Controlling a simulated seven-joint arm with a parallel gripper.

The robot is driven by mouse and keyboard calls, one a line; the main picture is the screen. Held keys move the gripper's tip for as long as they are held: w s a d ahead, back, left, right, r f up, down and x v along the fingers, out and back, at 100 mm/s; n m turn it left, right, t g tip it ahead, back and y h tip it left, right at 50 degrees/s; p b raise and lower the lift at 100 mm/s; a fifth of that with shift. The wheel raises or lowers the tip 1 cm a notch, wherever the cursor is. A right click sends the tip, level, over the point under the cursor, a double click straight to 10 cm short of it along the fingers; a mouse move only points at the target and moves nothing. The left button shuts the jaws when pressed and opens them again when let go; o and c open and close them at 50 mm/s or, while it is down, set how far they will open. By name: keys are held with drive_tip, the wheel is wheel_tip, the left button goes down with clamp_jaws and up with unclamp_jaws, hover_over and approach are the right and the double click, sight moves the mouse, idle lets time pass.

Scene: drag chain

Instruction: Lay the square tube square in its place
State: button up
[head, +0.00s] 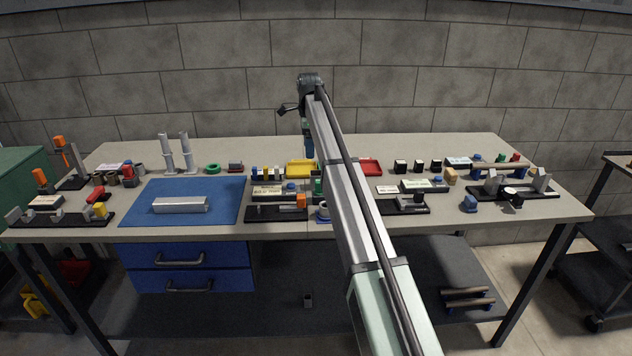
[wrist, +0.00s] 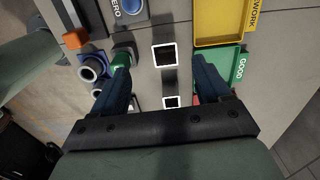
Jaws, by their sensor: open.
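A long silver bar with a square profile, which looks like the square tube (head: 180,204), lies on the blue mat (head: 230,213) at the left of the bench. It is out of the wrist view. My gripper (wrist: 159,65) is open, far to the right of the bar, above the middle of the bench. My arm hides the spot beneath it in the head view. In the wrist view, two dark squares with white rims, a farther one (wrist: 164,55) and a nearer one (wrist: 171,102), show between the fingers. I cannot tell whether they are hollow. No grasp shows.
A yellow tray (wrist: 218,40) marked WORK and a green tray (wrist: 222,66) marked GOOD lie beside the gripper. A red tray (head: 370,168) is at the back. A black fixture with an orange block (head: 301,201) stands at the front. Several small fixtures line the bench.

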drive_tip(key=f, duration=0.2)
drive_tip(key=d+f, duration=0.1)
drive_tip(key=f, duration=0.2)
drive_tip(key=d+f, duration=0.1)
drive_tip(key=f, duration=0.1)
drive_tip(key=shift+w+f, duration=0.15)
drive_tip(key=shift+f, duration=0.15)
drive_tip(key=shift+w+d+f, duration=0.1)
drive_tip(key=shift+f, duration=1.35)
drive_tip(key=shift+w+d+f, duration=0.1)
drive_tip(key=shift+f, duration=1.35)
drive_tip(key=shift+c, duration=0.2)
drive_tip(key=c, duration=1.2)
drive_tip(key=shift+o, duration=0.2)
